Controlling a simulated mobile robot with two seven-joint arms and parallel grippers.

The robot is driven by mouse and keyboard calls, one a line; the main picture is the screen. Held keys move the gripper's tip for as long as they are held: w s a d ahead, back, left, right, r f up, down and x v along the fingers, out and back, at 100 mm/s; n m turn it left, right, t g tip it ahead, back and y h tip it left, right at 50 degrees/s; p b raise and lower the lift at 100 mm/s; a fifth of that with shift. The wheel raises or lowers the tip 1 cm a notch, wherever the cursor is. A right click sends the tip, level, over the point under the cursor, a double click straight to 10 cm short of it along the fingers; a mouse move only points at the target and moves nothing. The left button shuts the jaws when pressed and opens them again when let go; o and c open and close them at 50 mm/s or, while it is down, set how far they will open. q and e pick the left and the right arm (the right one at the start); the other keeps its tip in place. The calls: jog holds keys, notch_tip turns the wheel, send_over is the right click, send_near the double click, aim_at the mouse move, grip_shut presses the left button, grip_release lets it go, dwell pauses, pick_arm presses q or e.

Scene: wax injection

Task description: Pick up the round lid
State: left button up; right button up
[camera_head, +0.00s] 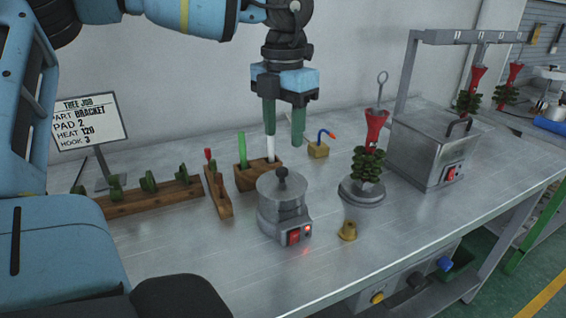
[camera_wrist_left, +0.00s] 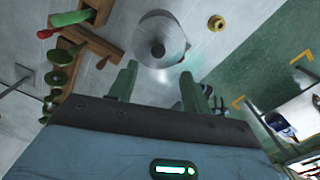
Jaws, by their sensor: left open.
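The round lid (camera_head: 281,182) is grey metal with a dark knob and sits on top of a small round metal pot (camera_head: 283,215) with a red switch. In the left wrist view the round lid (camera_wrist_left: 160,38) shows from above, beyond the fingers. My left gripper (camera_head: 284,145) is open and empty, its two green fingers pointing down above and behind the pot, apart from the lid. The fingers also show in the left wrist view (camera_wrist_left: 158,85). My right gripper is not in view.
A wooden block (camera_head: 258,174) with upright tools stands behind the pot. Wooden racks (camera_head: 150,195) lie to the left. A green wax tree on a round base (camera_head: 362,193), a brass cup (camera_head: 348,231) and a large metal box (camera_head: 432,150) stand to the right.

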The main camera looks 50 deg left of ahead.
aim_at(282, 169)
pick_arm(q)
jog(key=shift+s+a+f, duration=0.1)
jog(key=shift+a+f, duration=0.05)
jog(key=shift+f, duration=3.75)
jog(key=shift+c, duration=0.3)
grip_shut()
